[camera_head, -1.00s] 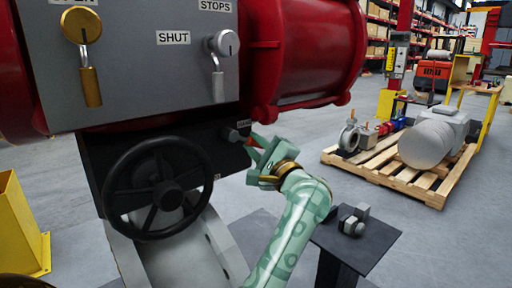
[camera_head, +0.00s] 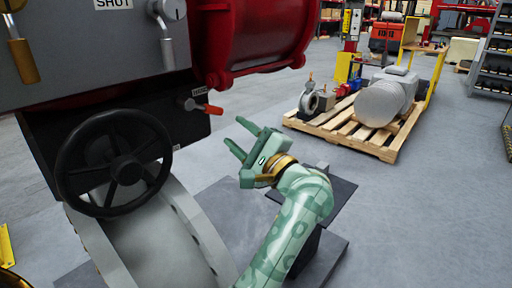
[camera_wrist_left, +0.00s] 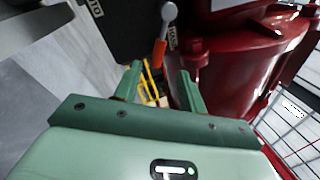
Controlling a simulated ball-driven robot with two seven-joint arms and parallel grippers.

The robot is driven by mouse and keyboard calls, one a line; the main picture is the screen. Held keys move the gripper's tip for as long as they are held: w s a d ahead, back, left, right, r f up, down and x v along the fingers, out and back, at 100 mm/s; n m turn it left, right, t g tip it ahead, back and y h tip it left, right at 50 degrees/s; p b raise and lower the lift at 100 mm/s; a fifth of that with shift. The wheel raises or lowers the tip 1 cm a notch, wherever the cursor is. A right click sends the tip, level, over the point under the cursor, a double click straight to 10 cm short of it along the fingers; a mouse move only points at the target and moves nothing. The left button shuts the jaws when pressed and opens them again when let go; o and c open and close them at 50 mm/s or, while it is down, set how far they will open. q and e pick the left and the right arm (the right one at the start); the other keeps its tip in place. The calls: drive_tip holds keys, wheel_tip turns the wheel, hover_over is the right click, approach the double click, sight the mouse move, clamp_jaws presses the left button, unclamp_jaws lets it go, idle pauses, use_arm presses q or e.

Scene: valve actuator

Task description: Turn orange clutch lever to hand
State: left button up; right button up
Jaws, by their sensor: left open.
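The orange clutch lever (camera_head: 205,107) sticks out from the dark box below the grey panel, its orange end pointing right, near a small label. In the left wrist view the lever (camera_wrist_left: 159,53) has a grey pivot and an orange end pointing at my fingers, near the HAND label (camera_wrist_left: 173,37); the AUTO label (camera_wrist_left: 95,8) is farther left. My left gripper (camera_head: 239,138) is open and empty, a short way right of and below the lever, apart from it. The left gripper's fingers (camera_wrist_left: 160,75) are spread below the lever's tip. My right gripper is not in view.
A black handwheel (camera_head: 114,162) stands left of the lever. A red cylinder (camera_head: 258,38) hangs above it. A dark stand (camera_head: 338,190) is behind my left arm. A wooden pallet (camera_head: 372,140) with machine parts lies to the right. Open floor lies further right.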

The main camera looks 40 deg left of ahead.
use_arm(q)
drive_tip(key=v, duration=0.6)
idle(0.3)
